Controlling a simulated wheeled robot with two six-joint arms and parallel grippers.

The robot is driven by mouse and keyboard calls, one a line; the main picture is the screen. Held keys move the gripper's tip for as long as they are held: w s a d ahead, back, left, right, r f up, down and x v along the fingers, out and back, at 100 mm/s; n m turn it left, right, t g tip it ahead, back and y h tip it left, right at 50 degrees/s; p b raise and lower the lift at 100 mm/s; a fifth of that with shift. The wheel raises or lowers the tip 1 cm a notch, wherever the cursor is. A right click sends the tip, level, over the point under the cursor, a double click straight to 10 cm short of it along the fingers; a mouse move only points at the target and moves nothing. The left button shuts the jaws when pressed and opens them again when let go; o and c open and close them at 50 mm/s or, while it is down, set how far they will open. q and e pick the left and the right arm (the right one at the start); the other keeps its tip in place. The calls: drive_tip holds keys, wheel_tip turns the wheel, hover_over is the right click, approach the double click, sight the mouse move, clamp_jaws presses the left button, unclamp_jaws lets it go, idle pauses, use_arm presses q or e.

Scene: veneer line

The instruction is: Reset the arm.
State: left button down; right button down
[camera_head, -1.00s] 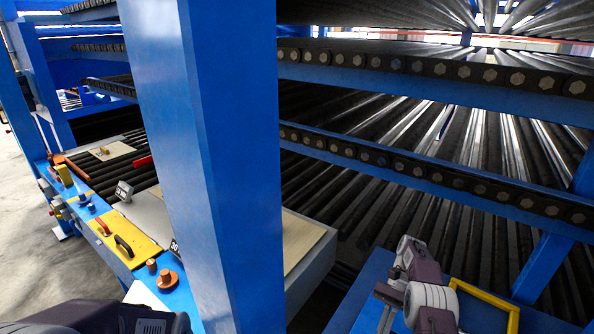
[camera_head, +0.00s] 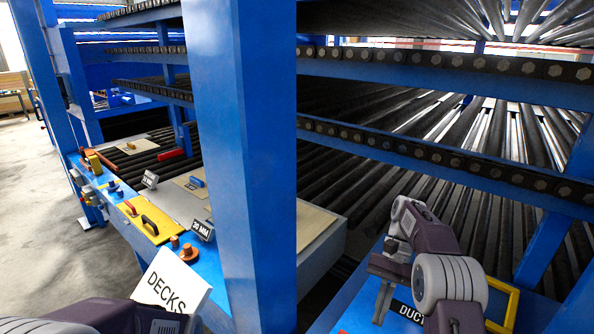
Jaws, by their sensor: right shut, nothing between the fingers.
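My right arm comes in at the lower right of the head view, purple and white and bent at its joints. My right gripper (camera_head: 382,300) hangs from it with its fingers pointing down, shut and empty. It is in front of a blue frame surface with a dark "DUCT" label (camera_head: 411,313), partly hidden by my arm. Whether the fingertips touch that surface I cannot tell. Part of my left arm shows at the bottom left edge; its gripper is out of view.
A thick blue post (camera_head: 240,170) stands in the middle. Roller decks (camera_head: 440,170) fill the right. A white "DECKS" sign (camera_head: 172,287), an orange knob (camera_head: 189,253) and a yellow plate with a black handle (camera_head: 150,226) are at the left. A yellow frame (camera_head: 512,305) is near my right arm.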

drive_tip(key=s+a+f+n+t+h+b, duration=0.25)
drive_tip(key=s+a+f+b, duration=0.2)
drive_tip(key=s, duration=0.45)
drive_tip(key=s+d+f+n+t, duration=0.1)
drive_tip(key=s+f+t, duration=0.1)
drive_tip(key=f, duration=0.2)
drive_tip(key=s+d+f+n+t+h, duration=0.1)
drive_tip(key=d+f+t, duration=0.1)
drive_tip(key=f, duration=0.3)
drive_tip(key=shift+s+t, duration=0.4)
drive_tip(key=shift+t, duration=0.25)
drive_tip(key=shift+s+d+n, duration=0.1)
drive_tip(key=shift+s+n, duration=0.05)
drive_tip(key=shift+n, duration=0.1)
drive_tip(key=shift+f, duration=0.1)
